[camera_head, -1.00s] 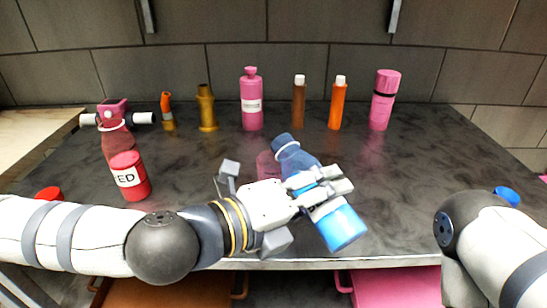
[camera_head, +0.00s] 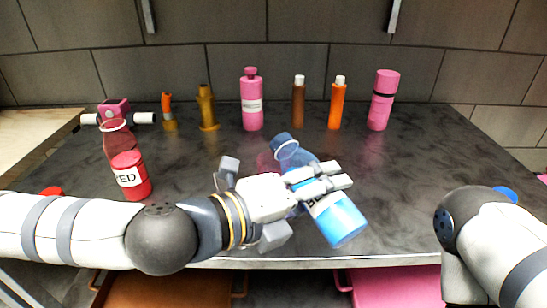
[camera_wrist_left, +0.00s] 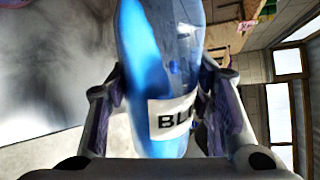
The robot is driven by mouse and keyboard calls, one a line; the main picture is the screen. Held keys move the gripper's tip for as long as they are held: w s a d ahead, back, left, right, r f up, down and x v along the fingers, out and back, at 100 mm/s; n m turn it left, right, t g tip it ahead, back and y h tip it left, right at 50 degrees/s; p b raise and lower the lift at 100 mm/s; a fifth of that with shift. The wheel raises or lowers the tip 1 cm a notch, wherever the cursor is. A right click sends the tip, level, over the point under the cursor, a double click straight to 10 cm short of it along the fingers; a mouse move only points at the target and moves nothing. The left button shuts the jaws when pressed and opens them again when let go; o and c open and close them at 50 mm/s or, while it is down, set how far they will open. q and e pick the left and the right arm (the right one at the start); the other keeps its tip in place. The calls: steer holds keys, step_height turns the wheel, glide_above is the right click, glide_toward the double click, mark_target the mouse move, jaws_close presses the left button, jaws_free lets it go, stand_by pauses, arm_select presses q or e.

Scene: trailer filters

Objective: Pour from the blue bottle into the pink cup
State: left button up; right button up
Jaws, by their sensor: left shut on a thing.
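My left gripper (camera_head: 322,185) is shut on the blue bottle (camera_head: 338,220), over the front middle of the counter. The bottle is tilted, its open neck pointing up-left in the head view and its blue base toward the front right. In the left wrist view the bottle (camera_wrist_left: 165,70) sits between the two fingers, with part of its white label showing. The translucent pink cup (camera_head: 267,162) stands behind the bottle's neck and my gripper, mostly hidden. I cannot tell whether any liquid leaves the bottle. My right gripper is out of view; only its arm shows at the right.
A pink bottle (camera_head: 252,105), brown bottle (camera_head: 298,105), orange bottle (camera_head: 337,108) and pink cylinder (camera_head: 382,102) line the back. A blue cap (camera_head: 507,193) lies right. The counter's right middle is clear.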

arm_select(q)
steer(key=shift+w+a+r+n+g+p, duration=0.1)
steer(key=shift+w+r+n+g+p, duration=0.1)
steer(key=shift+r+n+p, duration=0.25)
steer(key=shift+w+a+r+n+g+p, duration=0.1)
steer(key=shift+r+n+g+p, duration=0.1)
steer(key=shift+r+n, duration=0.3)
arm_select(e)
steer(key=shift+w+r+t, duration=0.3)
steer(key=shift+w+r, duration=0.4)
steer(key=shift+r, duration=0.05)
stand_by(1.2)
